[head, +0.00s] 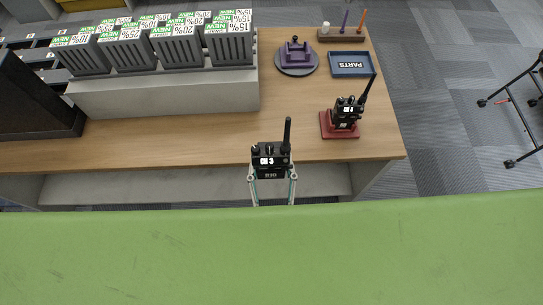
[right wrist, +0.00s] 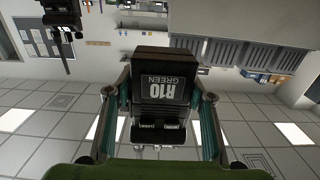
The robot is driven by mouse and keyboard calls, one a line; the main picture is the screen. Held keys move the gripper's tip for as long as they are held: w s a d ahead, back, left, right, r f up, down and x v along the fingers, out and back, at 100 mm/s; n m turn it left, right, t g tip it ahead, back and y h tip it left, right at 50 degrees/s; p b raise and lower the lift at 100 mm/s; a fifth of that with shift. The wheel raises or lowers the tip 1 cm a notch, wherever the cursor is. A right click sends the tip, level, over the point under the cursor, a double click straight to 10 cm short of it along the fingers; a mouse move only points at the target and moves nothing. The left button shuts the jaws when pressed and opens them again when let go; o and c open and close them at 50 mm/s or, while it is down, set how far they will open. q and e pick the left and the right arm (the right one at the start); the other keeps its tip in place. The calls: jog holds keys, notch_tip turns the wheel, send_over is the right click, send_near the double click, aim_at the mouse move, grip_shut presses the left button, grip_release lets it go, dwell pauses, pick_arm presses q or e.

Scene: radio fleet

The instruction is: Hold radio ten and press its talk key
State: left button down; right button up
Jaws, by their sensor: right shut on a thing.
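Radio ten (head: 270,155) is a black handheld radio with a stub antenna. It stands upright in front of the table's near edge in the head view, with "CH 3" on its top. I cannot make out the talk key. My left gripper is not in view.
A second black radio (head: 345,112) stands on a red stand (head: 339,133) at the table's right. Behind are a purple stand (head: 296,57), a blue PARTS tray (head: 350,64) and a pen holder (head: 344,35). Grey labelled bins (head: 230,48) fill the left. The table's front middle (head: 205,145) is clear.

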jog(key=shift+r, duration=0.1)
jog(key=w+p, duration=0.2)
jog(key=w, duration=1.2)
jog(key=shift+d, duration=0.25)
dwell(1.1)
jog(key=shift+f+b, duration=4.6)
jog(key=shift+f, duration=1.6)
jog(key=shift+f, duration=0.35)
